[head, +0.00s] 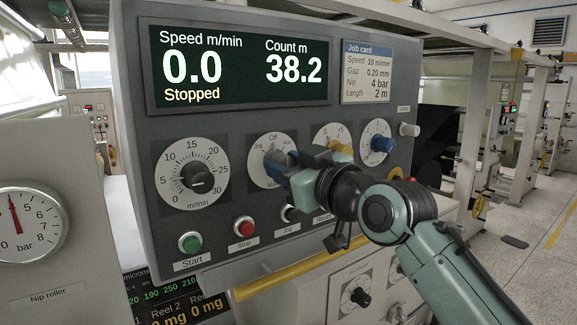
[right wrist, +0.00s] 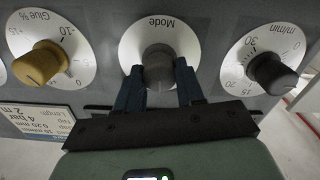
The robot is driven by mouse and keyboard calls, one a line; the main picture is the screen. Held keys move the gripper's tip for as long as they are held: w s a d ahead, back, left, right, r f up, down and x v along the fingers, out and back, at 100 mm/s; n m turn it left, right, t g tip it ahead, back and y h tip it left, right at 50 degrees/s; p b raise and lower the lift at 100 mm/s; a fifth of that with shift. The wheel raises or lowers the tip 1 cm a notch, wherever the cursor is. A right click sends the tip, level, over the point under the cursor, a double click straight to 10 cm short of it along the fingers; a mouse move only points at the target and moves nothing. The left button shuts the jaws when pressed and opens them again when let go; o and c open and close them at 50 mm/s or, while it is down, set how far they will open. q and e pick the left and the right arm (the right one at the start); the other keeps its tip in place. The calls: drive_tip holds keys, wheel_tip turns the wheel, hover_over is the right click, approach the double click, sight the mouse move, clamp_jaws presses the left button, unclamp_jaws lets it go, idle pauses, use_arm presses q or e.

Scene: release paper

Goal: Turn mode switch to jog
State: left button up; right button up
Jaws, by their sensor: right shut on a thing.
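The mode switch is a grey knob (right wrist: 158,66) on a round white dial marked "Mode" in the right wrist view, which shows the panel upside down. In the head view its dial (head: 256,157) has "Off" at the top, and the knob is hidden behind my gripper. My right gripper (head: 284,163) is at this dial. Its two blue fingers (right wrist: 158,80) stand on either side of the knob and are shut on it. I cannot tell which mark the knob points to. My left gripper is not in view.
The m/min knob (head: 199,179) is left of the mode dial; the yellow glue knob (head: 341,149) and a blue knob (head: 382,145) are right. Below are a green start button (head: 190,242) and red stop button (head: 244,226). The screen (head: 238,66) reads "Stopped".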

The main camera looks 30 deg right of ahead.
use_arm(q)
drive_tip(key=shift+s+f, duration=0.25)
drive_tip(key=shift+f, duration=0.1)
use_arm(e)
drive_tip(key=shift+n, duration=4.3)
drive_tip(key=o, duration=1)
drive_tip(key=shift+a, duration=0.1)
use_arm(q)
drive_tip(key=shift+b, duration=0.3)
use_arm(e)
drive_tip(key=shift+o, duration=0.2)
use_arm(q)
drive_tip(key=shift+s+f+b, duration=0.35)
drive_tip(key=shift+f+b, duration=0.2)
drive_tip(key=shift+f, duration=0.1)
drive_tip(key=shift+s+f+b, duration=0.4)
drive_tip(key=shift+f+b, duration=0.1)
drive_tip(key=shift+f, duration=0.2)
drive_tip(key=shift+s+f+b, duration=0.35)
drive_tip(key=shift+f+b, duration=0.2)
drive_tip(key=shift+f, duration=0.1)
use_arm(e)
drive_tip(key=s+d, duration=0.1)
drive_tip(key=s, duration=1.2)
drive_tip(key=shift+s, duration=0.15)
